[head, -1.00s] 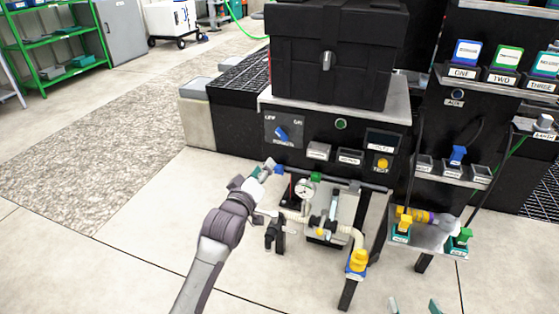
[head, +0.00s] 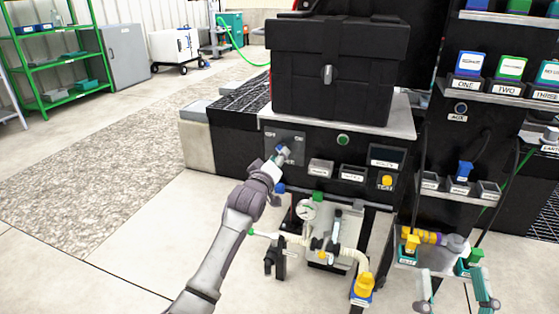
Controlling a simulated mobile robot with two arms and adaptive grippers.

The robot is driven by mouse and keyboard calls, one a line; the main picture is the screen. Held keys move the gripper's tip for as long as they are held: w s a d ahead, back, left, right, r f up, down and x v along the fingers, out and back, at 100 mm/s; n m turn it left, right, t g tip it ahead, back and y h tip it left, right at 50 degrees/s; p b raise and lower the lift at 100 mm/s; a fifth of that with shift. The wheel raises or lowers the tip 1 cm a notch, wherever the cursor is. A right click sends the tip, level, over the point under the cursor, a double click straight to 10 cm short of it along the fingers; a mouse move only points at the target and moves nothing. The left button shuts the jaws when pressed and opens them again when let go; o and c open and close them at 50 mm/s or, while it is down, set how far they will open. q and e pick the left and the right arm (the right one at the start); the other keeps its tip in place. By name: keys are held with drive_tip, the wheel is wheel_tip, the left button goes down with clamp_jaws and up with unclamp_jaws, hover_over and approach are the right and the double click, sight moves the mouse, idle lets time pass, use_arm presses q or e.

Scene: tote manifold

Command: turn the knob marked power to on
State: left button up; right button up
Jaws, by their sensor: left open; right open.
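A grey panel (head: 297,138) on the black cabinet front has small markings at its upper left and upper right, too blurred to read surely. The label under the knob is covered.
A black case (head: 345,75) sits on the cabinet above the panel. Labelled buttons (head: 353,174) and a yellow knob (head: 386,181) lie to the right. A gauge (head: 307,210) and pipework stand below. The floor at left is free.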

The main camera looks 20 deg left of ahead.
use_arm(q)
drive_tip(key=shift+w, duration=0.7)
use_arm(e)
drive_tip(key=shift+s+r+t, duration=0.65)
drive_tip(key=shift+r+t, duration=0.05)
drive_tip(key=shift+r, duration=0.15)
use_arm(q)
clamp_jaws()
use_arm(e)
drive_tip(key=shift+w, duration=0.15)
